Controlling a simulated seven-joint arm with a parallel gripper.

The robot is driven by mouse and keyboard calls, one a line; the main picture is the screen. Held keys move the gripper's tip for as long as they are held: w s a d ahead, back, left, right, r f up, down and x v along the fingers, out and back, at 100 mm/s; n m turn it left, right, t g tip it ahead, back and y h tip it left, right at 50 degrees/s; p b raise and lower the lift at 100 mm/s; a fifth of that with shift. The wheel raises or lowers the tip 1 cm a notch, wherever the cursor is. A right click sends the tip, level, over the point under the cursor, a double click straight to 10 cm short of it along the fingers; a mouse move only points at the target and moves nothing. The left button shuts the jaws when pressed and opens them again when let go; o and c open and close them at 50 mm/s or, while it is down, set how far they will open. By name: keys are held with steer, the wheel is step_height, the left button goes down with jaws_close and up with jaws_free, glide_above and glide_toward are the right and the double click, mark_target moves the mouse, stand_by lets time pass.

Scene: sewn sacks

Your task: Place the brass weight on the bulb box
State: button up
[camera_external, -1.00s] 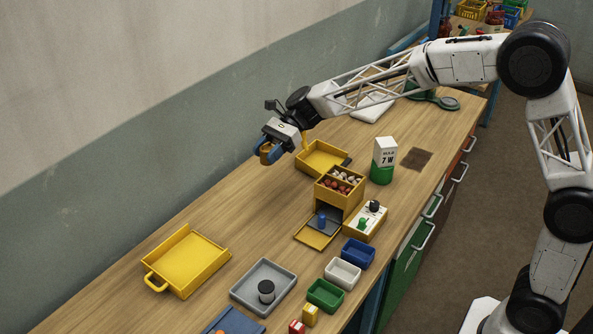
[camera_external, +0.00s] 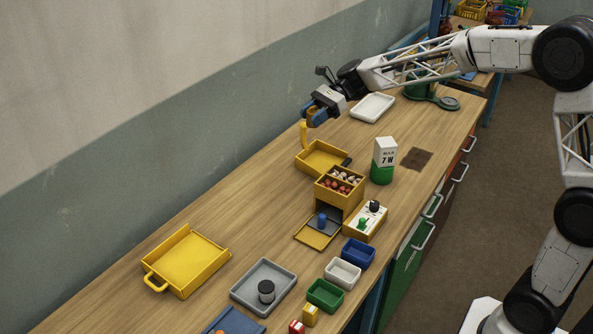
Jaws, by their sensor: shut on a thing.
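The bulb box (camera_external: 384,161) is a white and green upright carton marked "7 W". It stands on the bench right of the middle, and its top is clear. My gripper (camera_external: 317,117) has blue fingers and is in the air at the back of the bench, left of and beyond the bulb box. It is shut on the brass weight, which the fingers largely hide in this view. The gripper is apart from the box.
A yellow tray (camera_external: 323,171) with an upright handle is below the gripper. A yellow box of small red and white parts (camera_external: 340,195) stands in front of the bulb box. A white tray (camera_external: 372,108) lies behind.

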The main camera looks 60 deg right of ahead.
steer(key=s+d+m+t+h, duration=0.15)
steer(key=s+d, duration=0.45)
steer(key=d, duration=0.7)
steer(key=m+t, duration=0.3)
glide_above(386, 141)
step_height(386, 141, down, 4)
steer(key=shift+s+f+h, duration=0.1)
steer(key=shift+f+h, duration=0.25)
steer(key=shift+f, duration=0.2)
steer(key=shift+f, duration=1.35)
steer(key=shift+f, duration=0.1)
steer(key=shift+f, duration=2.55)
steer(key=shift+f, duration=0.15)
